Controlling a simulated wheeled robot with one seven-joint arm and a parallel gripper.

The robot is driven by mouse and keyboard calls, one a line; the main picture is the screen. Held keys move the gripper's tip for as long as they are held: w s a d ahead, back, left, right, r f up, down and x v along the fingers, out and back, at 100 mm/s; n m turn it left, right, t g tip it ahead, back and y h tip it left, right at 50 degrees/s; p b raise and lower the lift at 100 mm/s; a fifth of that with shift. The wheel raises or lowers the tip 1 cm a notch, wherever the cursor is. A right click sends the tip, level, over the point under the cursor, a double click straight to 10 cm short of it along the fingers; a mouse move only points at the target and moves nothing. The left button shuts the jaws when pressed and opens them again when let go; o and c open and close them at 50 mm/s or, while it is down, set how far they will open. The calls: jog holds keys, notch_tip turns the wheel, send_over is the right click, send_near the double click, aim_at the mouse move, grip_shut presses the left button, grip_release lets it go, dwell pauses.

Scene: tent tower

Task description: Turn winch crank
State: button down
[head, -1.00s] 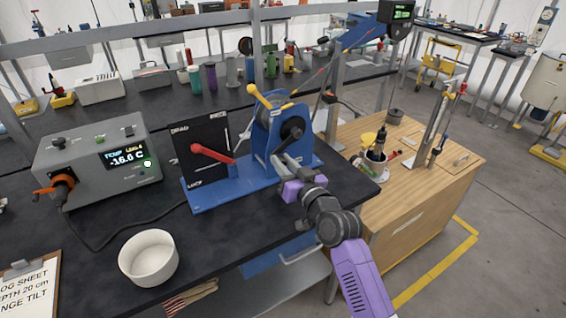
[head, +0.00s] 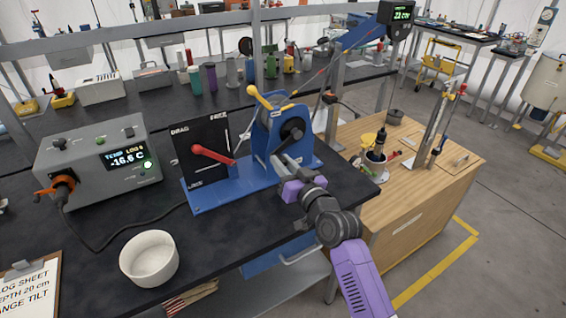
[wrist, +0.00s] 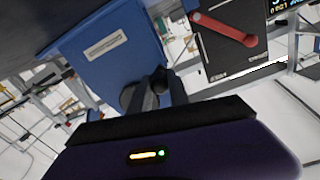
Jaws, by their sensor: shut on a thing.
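The blue winch (head: 262,150) stands on a blue base plate on the black bench, in the middle of the head view. Its dark crank hub (head: 291,130) faces me. My gripper (head: 280,162) is at the near side of the winch, just below the hub. In the wrist view my gripper (wrist: 160,97) is shut on a dark knob, the crank handle (wrist: 159,77), in front of the blue winch side (wrist: 105,45). The fingers and purple wrist hide most of the crank. A yellow lever (head: 259,97) rises from the winch top.
The black panel with a red lever (head: 212,153) stands left of the winch. A grey temperature box (head: 95,160) and a white bowl (head: 149,258) are farther left. A wooden cabinet (head: 420,205) with cups and tools stands right. A post and line rise behind the winch.

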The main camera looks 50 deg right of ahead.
jog(key=r+m+p, duration=0.1)
jog(key=a+r+m+p, duration=0.1)
jog(key=p, duration=0.1)
jog(key=shift+w+r, duration=0.1)
jog(key=shift+r, duration=0.05)
jog(key=shift+r+m+p, duration=0.25)
jog(key=shift+m+p, duration=0.25)
jog(key=shift+m, duration=0.15)
jog(key=shift+r+m+p, duration=0.2)
jog(key=shift+m+p, duration=0.25)
jog(key=shift+m, duration=0.2)
jog(key=c, duration=1.2)
grip_release()
jog(key=shift+c, duration=0.2)
jog(key=shift+a, duration=0.1)
